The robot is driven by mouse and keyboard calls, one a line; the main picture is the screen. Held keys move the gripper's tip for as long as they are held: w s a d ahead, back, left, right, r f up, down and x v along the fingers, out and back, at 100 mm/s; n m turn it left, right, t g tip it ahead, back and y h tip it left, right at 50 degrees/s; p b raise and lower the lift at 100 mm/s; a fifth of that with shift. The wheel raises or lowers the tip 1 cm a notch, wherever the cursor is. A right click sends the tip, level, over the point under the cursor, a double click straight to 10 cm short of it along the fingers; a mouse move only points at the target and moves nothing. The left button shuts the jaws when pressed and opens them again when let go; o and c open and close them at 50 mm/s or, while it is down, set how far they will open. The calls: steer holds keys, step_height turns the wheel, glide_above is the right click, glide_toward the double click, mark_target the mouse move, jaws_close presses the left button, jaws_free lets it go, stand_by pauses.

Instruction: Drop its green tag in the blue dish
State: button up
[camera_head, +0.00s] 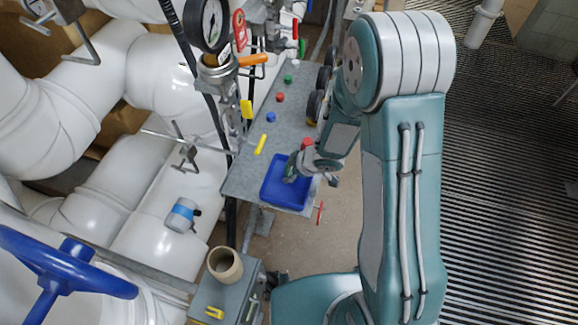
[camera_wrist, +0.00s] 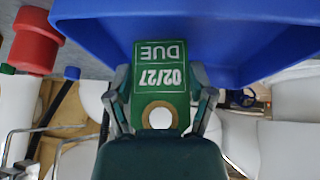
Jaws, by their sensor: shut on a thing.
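My gripper (camera_head: 296,168) is over the upper right part of the blue dish (camera_head: 271,194) in the head view. In the wrist view my gripper (camera_wrist: 160,82) is shut on the green tag (camera_wrist: 160,62), with one finger at each side of it. The tag reads "DUE 02/27" upside down and has a round hole at its near end. The blue dish (camera_wrist: 240,28) fills the top of the wrist view, behind the tag's far end. I cannot tell whether the tag touches the dish.
The dish sits at the near end of a grey bench (camera_head: 240,178). Red, blue and green caps and a yellow piece (camera_head: 261,144) lie farther up the bench. A gauge (camera_head: 210,24) stands at upper left. A beige cup (camera_head: 225,266) stands nearer.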

steer(key=o, duration=0.7)
steer(key=shift+a, duration=0.1)
steer(key=shift+o, duration=0.2)
steer(key=shift+a, duration=0.25)
steer(key=shift+d, duration=0.15)
steer(key=shift+s+d+r, duration=0.1)
steer(key=shift+d+r, duration=0.2)
steer(key=shift+r, duration=0.15)
steer(key=v, duration=1)
steer(key=shift+s+r, duration=0.2)
steer(key=shift+r, duration=0.1)
